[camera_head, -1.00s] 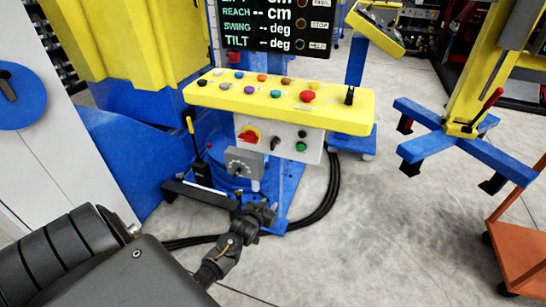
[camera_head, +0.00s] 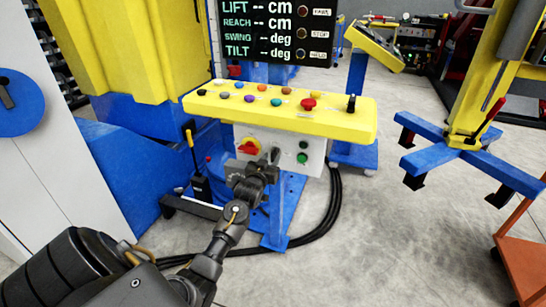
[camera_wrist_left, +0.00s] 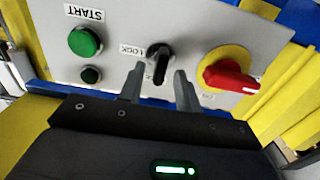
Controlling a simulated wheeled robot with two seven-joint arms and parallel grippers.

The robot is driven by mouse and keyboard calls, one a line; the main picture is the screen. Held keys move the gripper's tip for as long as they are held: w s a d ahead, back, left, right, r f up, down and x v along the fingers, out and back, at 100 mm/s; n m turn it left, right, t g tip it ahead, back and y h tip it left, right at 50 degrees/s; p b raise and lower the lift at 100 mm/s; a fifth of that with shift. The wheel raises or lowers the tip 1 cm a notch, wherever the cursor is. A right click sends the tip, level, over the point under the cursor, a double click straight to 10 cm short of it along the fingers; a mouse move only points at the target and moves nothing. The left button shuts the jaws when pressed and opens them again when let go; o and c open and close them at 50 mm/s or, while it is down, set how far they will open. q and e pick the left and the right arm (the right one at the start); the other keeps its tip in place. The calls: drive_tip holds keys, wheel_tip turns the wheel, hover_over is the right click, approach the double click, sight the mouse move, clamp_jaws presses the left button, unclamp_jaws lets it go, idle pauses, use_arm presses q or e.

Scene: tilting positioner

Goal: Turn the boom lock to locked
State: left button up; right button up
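The boom lock is a small black lever knob (camera_wrist_left: 159,58) on the grey panel, beside a partly hidden LOCK label (camera_wrist_left: 131,51). In the wrist view its lever points toward my gripper. My left gripper (camera_wrist_left: 160,76) is open, with one fingertip on each side of the lever in the picture and gaps showing on both sides. I cannot tell how far the tips are from the panel. In the head view, the left gripper (camera_head: 268,167) is in front of the panel, and the knob (camera_head: 276,154) shows just past its fingers. My right gripper is not in view.
A red rotary switch (camera_wrist_left: 228,77) on a yellow disc and a green START button (camera_wrist_left: 85,41) flank the knob. A yellow button console (camera_head: 285,112) overhangs the panel. Black cables (camera_head: 333,215) curve on the floor.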

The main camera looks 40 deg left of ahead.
sight(272, 157)
use_arm(q)
drive_tip(key=shift+x, duration=1.55)
clamp_jaws()
